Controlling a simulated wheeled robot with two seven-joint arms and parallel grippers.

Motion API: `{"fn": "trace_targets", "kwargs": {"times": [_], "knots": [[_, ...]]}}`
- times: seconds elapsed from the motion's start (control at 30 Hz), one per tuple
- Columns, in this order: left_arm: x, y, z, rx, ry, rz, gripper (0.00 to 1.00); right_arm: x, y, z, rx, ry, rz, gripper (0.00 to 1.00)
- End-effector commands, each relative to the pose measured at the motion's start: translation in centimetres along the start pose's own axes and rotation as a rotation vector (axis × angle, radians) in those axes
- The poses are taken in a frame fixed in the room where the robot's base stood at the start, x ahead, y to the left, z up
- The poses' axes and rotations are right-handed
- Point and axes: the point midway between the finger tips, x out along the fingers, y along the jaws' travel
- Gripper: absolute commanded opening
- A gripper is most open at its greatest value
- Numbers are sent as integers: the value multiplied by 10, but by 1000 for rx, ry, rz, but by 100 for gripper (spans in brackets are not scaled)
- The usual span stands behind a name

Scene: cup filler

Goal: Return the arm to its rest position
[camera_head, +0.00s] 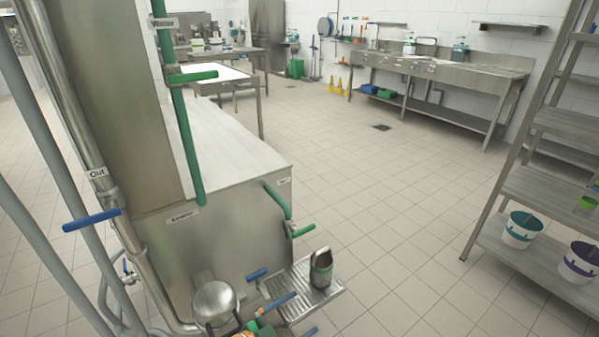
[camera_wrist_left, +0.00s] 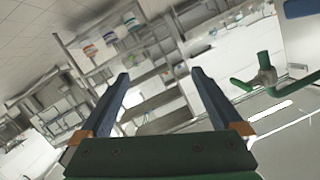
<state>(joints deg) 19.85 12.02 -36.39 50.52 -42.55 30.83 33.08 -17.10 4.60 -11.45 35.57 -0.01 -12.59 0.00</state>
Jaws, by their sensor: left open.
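My left gripper (camera_head: 306,311) shows at the bottom of the head view, with blue fingers and a green body. Its fingers are spread and nothing shows between them. The same open fingers show in the left wrist view (camera_wrist_left: 158,80). A metal cup (camera_head: 321,277) with a dark band stands upright on the ridged metal tray (camera_head: 298,312), just beyond the gripper and apart from it. My right gripper is in neither view.
The steel filler machine (camera_head: 225,245) with pipes stands at the left. Blue (camera_head: 92,220) and green (camera_head: 302,231) valve handles stick out nearby. A shelf rack (camera_head: 548,258) with buckets stands at the right. The tiled floor (camera_head: 385,195) between is clear.

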Motion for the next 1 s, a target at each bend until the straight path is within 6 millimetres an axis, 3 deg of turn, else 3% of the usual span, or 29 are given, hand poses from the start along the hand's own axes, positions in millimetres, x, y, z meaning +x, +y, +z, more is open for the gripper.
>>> {"fn": "trace_targets", "kwargs": {"times": [0.03, 0.1, 0.17, 0.2, 0.33, 0.4, 0.5, 0.6, 1.0], "knots": [[-19, 8, 40, -110, -125, -91, 100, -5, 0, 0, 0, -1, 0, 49], [-52, 26, 98, -239, -314, -193, 100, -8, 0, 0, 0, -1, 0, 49], [-86, 50, 141, -339, -477, -249, 100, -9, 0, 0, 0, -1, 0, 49], [-111, 72, 167, -405, -588, -273, 100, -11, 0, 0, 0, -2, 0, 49], [-200, 157, 222, -606, -931, -293, 100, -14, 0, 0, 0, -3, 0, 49], [-243, 200, 234, -696, -1079, -278, 100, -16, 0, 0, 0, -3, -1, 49], [-287, 248, 238, -792, -1228, -248, 100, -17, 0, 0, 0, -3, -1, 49], [-309, 273, 236, -845, -1304, -227, 100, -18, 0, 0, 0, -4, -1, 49], [-315, 280, 236, -857, -1324, -221, 100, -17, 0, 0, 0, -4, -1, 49]]}}
